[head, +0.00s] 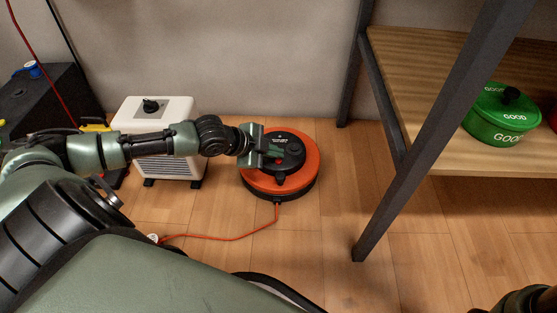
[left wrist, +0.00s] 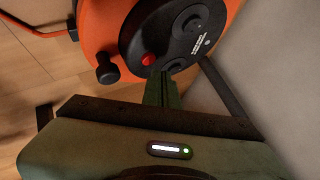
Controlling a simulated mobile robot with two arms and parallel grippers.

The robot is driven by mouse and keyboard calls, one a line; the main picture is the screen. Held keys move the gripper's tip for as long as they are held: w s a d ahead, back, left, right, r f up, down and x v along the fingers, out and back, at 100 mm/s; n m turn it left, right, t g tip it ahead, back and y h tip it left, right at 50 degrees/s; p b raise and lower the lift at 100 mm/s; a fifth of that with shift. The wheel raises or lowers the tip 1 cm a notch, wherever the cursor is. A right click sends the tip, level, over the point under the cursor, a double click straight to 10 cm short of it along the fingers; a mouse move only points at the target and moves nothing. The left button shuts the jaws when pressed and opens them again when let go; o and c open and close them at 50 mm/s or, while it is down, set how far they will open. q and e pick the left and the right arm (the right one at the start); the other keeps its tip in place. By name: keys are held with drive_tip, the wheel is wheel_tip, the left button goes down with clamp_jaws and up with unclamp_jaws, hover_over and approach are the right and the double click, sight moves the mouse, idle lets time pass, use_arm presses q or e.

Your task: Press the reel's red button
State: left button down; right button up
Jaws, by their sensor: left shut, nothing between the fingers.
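The reel (head: 309,183) is a round orange drum with a black hub, lying flat on the floor in the head view. Its red button (left wrist: 148,60) shows clearly on the black hub in the left wrist view, beside a black knob (left wrist: 107,70). My left gripper (head: 277,152) reaches over the reel from the left and is shut and empty. In the left wrist view its closed fingertips (left wrist: 160,76) appear right beside the button; I cannot tell whether they touch it.
A white heater-like box (head: 158,108) stands left of the reel, under my left arm. A red cord (head: 232,239) runs from the reel across the floor. A metal-framed shelf (head: 431,130) with a green pot (head: 500,124) stands to the right. The wall is close behind.

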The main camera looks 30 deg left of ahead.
use_arm(q)
drive_tip(key=shift+f, duration=0.1)
idle(0.8)
drive_tip(key=shift+f+p, duration=0.1)
drive_tip(key=shift+p, duration=0.2)
drive_tip(key=shift+f, duration=0.25)
drive_tip(key=shift+f, duration=0.35)
idle(0.5)
drive_tip(key=shift+r+p, duration=0.8)
drive_tip(key=shift+p, duration=0.55)
